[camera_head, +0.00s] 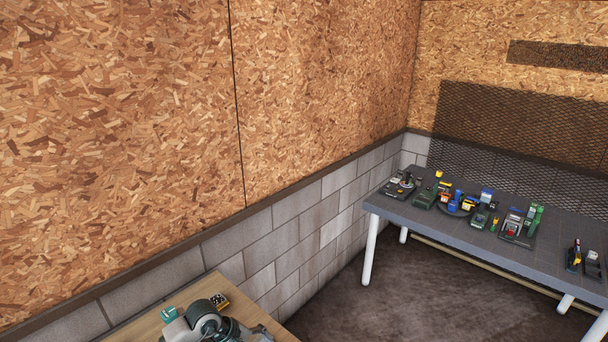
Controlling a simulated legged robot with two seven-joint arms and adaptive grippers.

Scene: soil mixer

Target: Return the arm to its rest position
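A grey and dark rounded arm part, which looks like mine, shows at the bottom edge, over the near wooden table (258,321). It is cut off by the frame, and I cannot tell which arm it belongs to. No gripper fingers can be made out, and neither gripper is in view. A small teal item (170,314) and a small black and yellow item (219,301) lie on the wooden table beside the arm part.
A long grey table (460,236) with white legs stands at the right, carrying several small tools and coloured parts. Bare dark floor (385,310) lies between the tables. A grey block wall (290,235) with chipboard above (120,130) closes the left side.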

